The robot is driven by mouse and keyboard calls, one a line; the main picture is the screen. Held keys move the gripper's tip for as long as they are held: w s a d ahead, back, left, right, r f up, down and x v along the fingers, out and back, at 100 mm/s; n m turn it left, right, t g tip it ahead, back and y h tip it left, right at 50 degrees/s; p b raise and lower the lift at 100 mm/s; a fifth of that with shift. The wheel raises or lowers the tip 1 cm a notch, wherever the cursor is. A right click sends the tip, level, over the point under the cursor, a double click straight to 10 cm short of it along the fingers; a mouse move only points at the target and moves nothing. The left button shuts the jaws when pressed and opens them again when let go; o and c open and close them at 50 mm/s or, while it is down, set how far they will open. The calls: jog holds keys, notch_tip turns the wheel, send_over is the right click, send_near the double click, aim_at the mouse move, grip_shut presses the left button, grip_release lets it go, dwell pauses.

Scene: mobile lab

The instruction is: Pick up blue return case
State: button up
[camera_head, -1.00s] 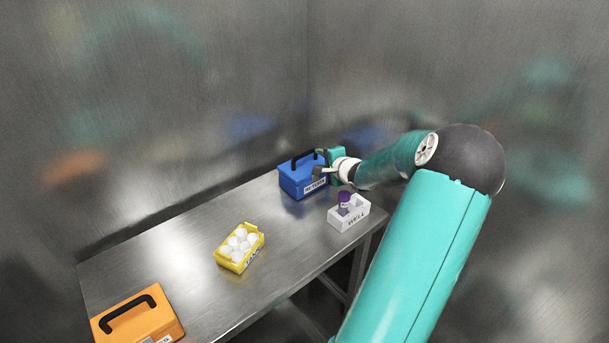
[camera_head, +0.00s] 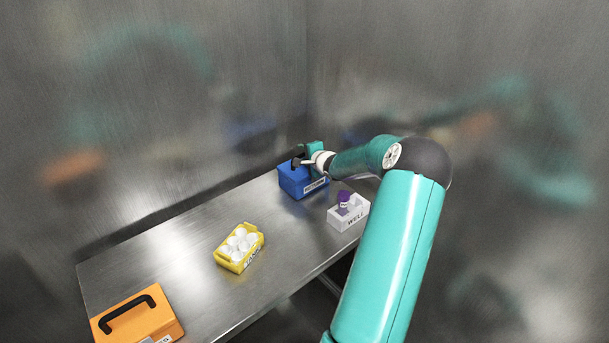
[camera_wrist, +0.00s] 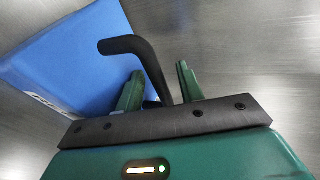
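The blue return case (camera_head: 303,183) stands at the far end of the metal table with a label on its front. Its black handle (camera_wrist: 143,59) shows in the wrist view, rising from the blue case (camera_wrist: 66,62). My gripper (camera_head: 300,163) is over the top of the case. In the wrist view, my gripper (camera_wrist: 160,77) has its two green fingers apart, with part of the handle between them. A gap shows between the right finger and the handle. Whether the left finger touches the handle I cannot tell.
A white rack (camera_head: 348,214) with a purple-capped vial (camera_head: 343,198) stands right of the case near the table's edge. A yellow tray (camera_head: 240,262) of white round items and an orange case (camera_head: 135,318) stand nearer. The table (camera_head: 185,255) between is clear. Metal walls (camera_head: 210,80) rise behind.

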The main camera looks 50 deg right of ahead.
grip_shut()
dwell(1.3)
